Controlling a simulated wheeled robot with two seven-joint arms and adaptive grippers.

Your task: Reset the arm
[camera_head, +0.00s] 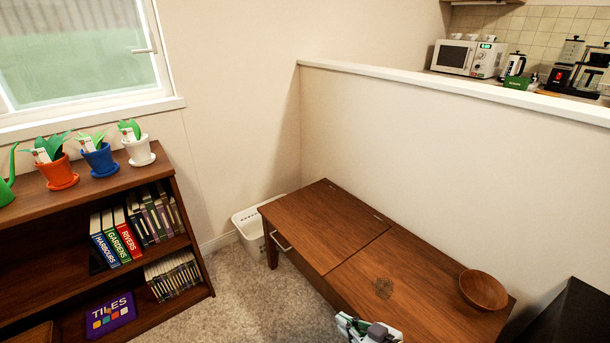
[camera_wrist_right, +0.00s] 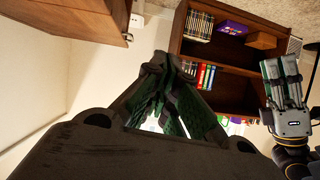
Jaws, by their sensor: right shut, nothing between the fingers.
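My right gripper (camera_head: 368,328) shows only in part at the bottom edge of the head view, in front of the low wooden table. In the right wrist view the dark green-grey fingers of my right gripper (camera_wrist_right: 165,88) are closed together with nothing between them. My left gripper (camera_wrist_right: 282,82) shows at the right of that view, apart from the right one. Its fingers lie side by side, and I cannot tell whether they are open. My left gripper is outside the head view.
The low wooden table (camera_head: 355,252) carries a wooden bowl (camera_head: 483,290) at its right end. A bookshelf (camera_head: 55,262) with books and potted plants stands at left. A white bin (camera_head: 248,226) sits between them. Carpet (camera_head: 240,300) is clear in front. A half wall (camera_head: 430,165) stands behind.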

